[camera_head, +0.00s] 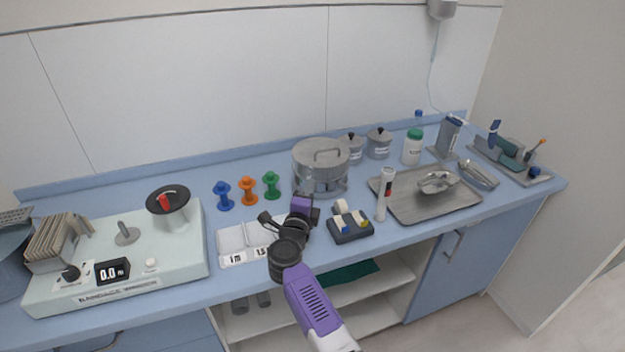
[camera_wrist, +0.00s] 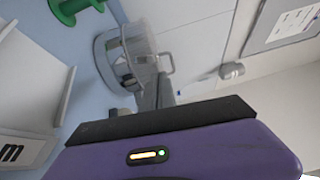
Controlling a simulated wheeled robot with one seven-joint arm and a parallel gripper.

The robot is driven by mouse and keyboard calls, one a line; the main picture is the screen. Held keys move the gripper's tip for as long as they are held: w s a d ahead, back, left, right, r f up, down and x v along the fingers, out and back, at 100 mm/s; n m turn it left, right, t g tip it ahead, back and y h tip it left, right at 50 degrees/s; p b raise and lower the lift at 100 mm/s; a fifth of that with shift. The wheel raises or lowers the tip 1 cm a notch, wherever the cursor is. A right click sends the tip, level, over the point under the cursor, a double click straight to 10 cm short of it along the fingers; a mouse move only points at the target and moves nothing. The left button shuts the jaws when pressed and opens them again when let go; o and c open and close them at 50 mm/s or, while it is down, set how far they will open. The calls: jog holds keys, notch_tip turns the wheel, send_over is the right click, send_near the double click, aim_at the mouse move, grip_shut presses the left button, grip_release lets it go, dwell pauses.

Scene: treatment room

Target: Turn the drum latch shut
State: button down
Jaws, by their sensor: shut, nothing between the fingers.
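The steel drum (camera_head: 320,175) stands upright near the middle of the counter, its lid on, with a loop handle on top. In the wrist view the drum (camera_wrist: 110,62) lies sideways at upper centre, partly behind my fingers. The latch on its near side cannot be made out clearly; my gripper covers part of that side. My gripper (camera_head: 304,196) is at the drum's front lower left, its fingers towards the drum wall. In the wrist view my gripper (camera_wrist: 155,78) is shut and empty, with the fingertips close in front of the drum; contact cannot be told.
Blue, orange and green spools (camera_head: 270,186) stand left of the drum. A white tray (camera_head: 232,240) lies left of my wrist, and a dark block (camera_head: 351,231) with rolls lies right. A white upright tube (camera_head: 382,198) and metal tray (camera_head: 440,208) are further right. Lidded pots (camera_head: 379,147) stand behind.

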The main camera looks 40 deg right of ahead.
jog(key=shift+v, duration=1.35)
